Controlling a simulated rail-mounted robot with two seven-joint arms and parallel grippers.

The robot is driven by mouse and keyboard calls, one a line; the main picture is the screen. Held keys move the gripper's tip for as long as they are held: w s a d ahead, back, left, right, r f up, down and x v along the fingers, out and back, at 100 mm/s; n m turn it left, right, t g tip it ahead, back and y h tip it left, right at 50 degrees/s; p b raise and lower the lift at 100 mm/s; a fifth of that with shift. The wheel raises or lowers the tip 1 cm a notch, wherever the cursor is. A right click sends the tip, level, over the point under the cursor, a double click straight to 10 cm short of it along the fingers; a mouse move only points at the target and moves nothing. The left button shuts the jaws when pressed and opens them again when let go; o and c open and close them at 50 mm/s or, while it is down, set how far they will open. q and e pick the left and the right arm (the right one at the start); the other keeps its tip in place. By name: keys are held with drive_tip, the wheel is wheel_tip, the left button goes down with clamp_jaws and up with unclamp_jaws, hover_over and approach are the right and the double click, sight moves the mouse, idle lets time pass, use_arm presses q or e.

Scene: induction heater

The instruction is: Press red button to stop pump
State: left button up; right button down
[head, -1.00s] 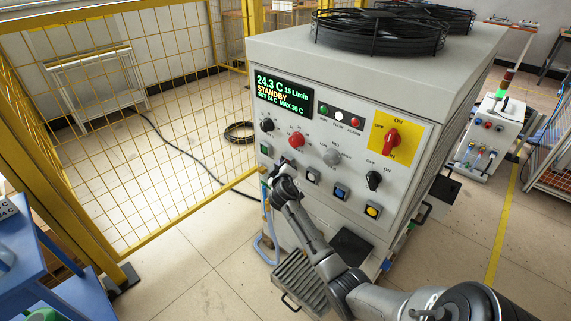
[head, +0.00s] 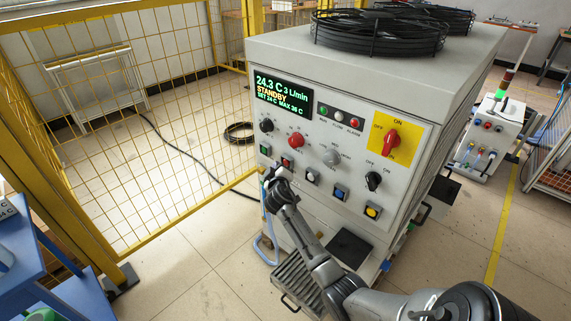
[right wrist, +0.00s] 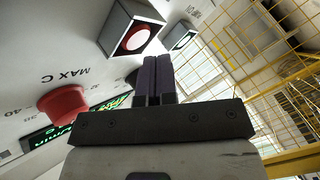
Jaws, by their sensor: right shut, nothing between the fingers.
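The red button (head: 288,163) is a square-housed push button on the front panel of the white machine, below the red knob. In the right wrist view the red button (right wrist: 136,38) shows a red face in a dark square housing. My right gripper (head: 271,173) is shut and empty, just below and left of the red button in the head view. Its closed dark fingertips (right wrist: 158,66) show beside the button housing and appear off its face. The display (head: 283,94) reads 24.3 C, 3 L/min, STANDBY. My left gripper is not in view.
A green button (head: 264,149) sits left of the red one; white, blue and yellow buttons sit to its right. The red MAX C knob (right wrist: 64,103) protrudes close by. A yellow mesh fence (head: 130,120) stands left. A blue hose hangs below the gripper.

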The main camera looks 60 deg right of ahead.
drive_tip(key=shift+w+a, duration=0.2)
drive_tip(key=shift+a, duration=0.6)
drive_tip(key=shift+w+a, duration=0.2)
drive_tip(key=shift+a, duration=0.55)
drive_tip(key=shift+w+a, duration=0.2)
drive_tip(key=shift+a, duration=0.6)
drive_tip(key=shift+a, duration=0.1)
drive_tip(key=w+a+b, duration=0.2)
drive_tip(key=a, duration=0.8)
drive_tip(key=shift+w+a, duration=0.25)
drive_tip(key=shift+w, duration=0.05)
